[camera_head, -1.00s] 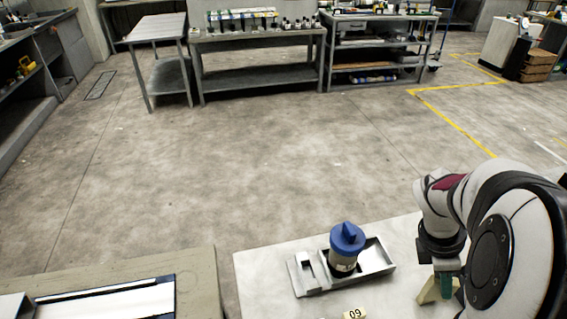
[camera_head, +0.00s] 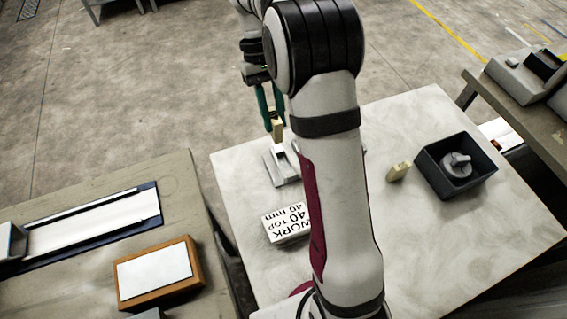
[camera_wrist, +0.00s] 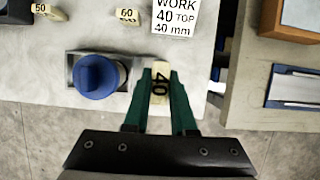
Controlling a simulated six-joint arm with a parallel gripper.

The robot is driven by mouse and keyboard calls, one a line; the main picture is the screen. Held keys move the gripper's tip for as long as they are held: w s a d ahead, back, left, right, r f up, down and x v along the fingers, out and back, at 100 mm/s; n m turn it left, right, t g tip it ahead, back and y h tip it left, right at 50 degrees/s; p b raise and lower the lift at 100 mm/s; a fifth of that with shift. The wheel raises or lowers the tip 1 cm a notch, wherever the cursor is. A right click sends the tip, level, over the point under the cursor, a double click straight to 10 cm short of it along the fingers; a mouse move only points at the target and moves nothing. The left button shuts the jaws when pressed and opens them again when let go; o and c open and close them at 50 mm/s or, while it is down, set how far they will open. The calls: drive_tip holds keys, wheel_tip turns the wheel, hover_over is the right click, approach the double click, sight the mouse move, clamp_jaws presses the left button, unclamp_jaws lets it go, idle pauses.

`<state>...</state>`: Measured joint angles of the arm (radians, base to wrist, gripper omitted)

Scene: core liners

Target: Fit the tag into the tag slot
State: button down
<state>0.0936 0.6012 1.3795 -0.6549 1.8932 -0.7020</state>
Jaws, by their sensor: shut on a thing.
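My gripper (camera_head: 272,112) has green fingers, shut on a tan tag (camera_head: 278,130). In the wrist view the fingers (camera_wrist: 160,100) clasp the tag's sides and the tag (camera_wrist: 160,84) reads 40. In the head view the tag stands upright over the left end of the grey tray (camera_head: 282,172), where the slot block is. I cannot tell whether it touches. In the wrist view the blue-capped liner (camera_wrist: 97,76) stands in the tray (camera_wrist: 70,66). The slot itself is largely hidden by the fingers and tag. My arm hides the liner in the head view.
A white card (camera_head: 287,223) reading WORK 40 TOP 40 mm lies in front of the tray. Tags 60 (camera_wrist: 127,16) and 50 (camera_wrist: 48,11) lie on the white table. A dark bin (camera_head: 432,172) holds a grey knobbed part at right. A wooden bench (camera_head: 185,220) stands left.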

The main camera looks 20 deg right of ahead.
hover_over(283, 165)
wheel_tip(283, 165, down, 5)
wheel_tip(283, 165, down, 11)
drive_tip(key=shift+r, duration=0.1)
drive_tip(key=c, duration=0.7)
unclamp_jaws()
drive_tip(key=shift+c, duration=0.2)
